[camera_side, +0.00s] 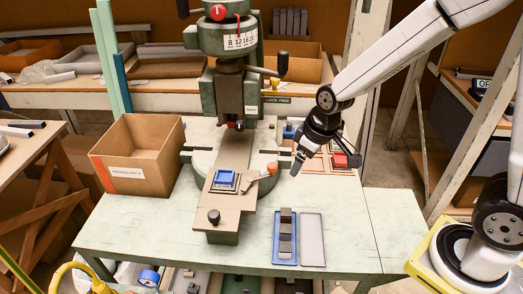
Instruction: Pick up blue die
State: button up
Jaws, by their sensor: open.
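A small blue die (224,178) sits in a dark square holder on the brown slide plate (222,218) in front of the green fly press (230,42). My gripper (297,166) hangs to the right of the slide, apart from the die, pointing down and to the left. It is open, and nothing shows between its fingers. Its fingers are dark and small in the picture. Another blue part (290,131) stands behind my gripper and is partly hidden by it.
A cardboard box (141,156) stands at the left of the pale green table (150,225). A blue tray with dark blocks (286,258) and a grey tray (313,240) lie at the front. A red part (347,160) sits in a tray at the right. The table's right front is clear.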

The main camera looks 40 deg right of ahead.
aim_at(223, 178)
jog(key=w+a+n+y, duration=0.2)
jog(key=w+a+n, duration=0.3)
jog(key=w+a, duration=0.5)
jog(key=w, duration=0.2)
jog(key=shift+w+f+n, duration=0.25)
jog(key=shift+w+n, duration=0.15)
jog(key=shift+f, duration=0.15)
jog(key=shift+x, duration=1.15)
jog(key=shift+a, duration=0.1)
jog(key=shift+x, duration=2.6)
jog(key=shift+w+a, duration=0.1)
grip_shut()
